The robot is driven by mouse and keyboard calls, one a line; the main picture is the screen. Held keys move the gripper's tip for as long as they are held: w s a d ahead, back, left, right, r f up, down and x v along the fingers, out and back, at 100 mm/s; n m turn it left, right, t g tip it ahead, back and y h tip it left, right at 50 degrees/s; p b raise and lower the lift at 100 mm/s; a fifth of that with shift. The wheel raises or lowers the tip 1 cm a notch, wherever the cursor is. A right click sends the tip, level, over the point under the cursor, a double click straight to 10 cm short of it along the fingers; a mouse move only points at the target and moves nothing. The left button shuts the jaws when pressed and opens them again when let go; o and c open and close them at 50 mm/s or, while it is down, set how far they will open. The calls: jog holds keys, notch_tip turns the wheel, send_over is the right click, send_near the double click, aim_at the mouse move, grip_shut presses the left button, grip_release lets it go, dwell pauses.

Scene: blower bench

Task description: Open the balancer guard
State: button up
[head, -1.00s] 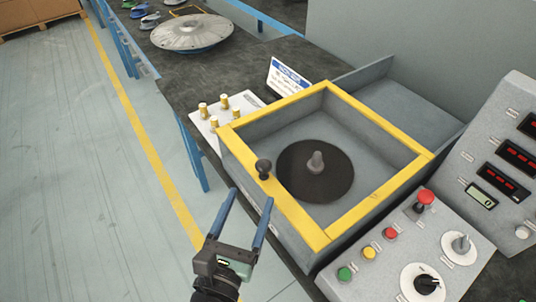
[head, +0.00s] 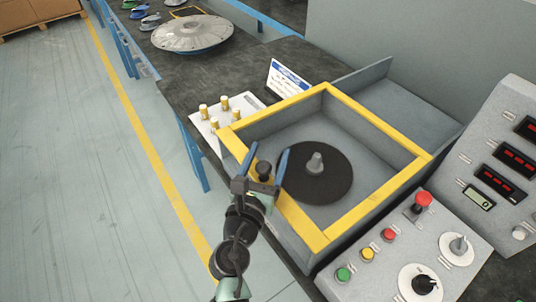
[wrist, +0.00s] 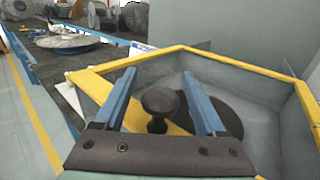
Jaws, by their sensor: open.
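The balancer guard (head: 303,226) is a yellow-edged frame around a grey well, with clear or open space inside. A black knob (head: 263,170) stands on its front yellow edge, and it also shows in the wrist view (wrist: 159,101). My gripper (head: 266,164) is open, its two blue fingers on either side of the knob. In the wrist view the knob sits between the fingers (wrist: 162,90), with gaps on both sides. Inside the well a dark round plate (head: 328,185) carries a grey spindle (head: 315,162).
A control panel (head: 400,262) with buttons and dials stands at the right. A white plate with several brass pegs (head: 225,115) and a small sign (head: 287,80) lie left of and behind the guard. A metal disc (head: 192,35) rests farther back on the bench.

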grip_shut()
dwell(0.3)
dwell(1.1)
